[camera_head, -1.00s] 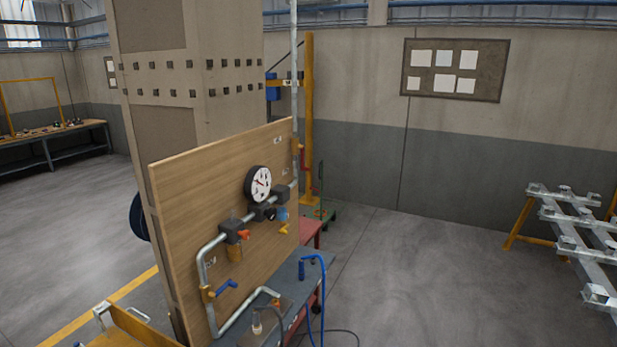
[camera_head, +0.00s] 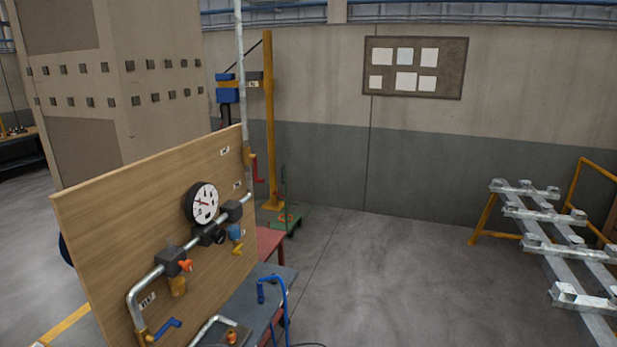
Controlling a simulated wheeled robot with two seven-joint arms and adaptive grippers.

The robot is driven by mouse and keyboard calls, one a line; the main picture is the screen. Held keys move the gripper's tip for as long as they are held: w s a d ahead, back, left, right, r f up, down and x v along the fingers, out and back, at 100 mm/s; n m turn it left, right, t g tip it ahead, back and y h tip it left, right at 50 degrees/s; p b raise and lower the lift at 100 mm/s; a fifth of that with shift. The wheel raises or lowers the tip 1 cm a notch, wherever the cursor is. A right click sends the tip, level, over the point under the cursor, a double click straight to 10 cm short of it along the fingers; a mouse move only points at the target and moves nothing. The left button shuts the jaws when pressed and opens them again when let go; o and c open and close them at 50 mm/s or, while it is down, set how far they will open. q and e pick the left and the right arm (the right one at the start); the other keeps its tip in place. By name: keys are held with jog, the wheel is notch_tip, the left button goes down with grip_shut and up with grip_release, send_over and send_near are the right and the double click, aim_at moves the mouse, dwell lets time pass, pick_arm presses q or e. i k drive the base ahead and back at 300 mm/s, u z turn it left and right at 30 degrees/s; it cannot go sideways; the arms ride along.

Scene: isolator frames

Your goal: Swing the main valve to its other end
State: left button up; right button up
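A wooden board (camera_head: 95,215) stands at the left and carries a bent grey pipe (camera_head: 133,300) with several valve handles. A blue lever (camera_head: 168,328) sits low on the pipe. An orange-red handle (camera_head: 185,265) is above it, on a dark valve body. A small yellow handle (camera_head: 238,249) is further right, below a blue part. A red handle (camera_head: 258,168) shows at the board's right edge. The small labels are too small to read, so I cannot tell which is the main valve. A round white gauge (camera_head: 203,203) sits above the pipe. Neither gripper is in view.
A metal rack (camera_head: 550,245) is at the right. The floor (camera_head: 390,280) between is clear.

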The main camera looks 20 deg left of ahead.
aim_at(253, 156)
jog(key=z, duration=0.15)
jog(key=i, duration=0.65)
jog(key=u, duration=0.7)
jog(key=i, duration=0.55)
jog(key=u, duration=0.6)
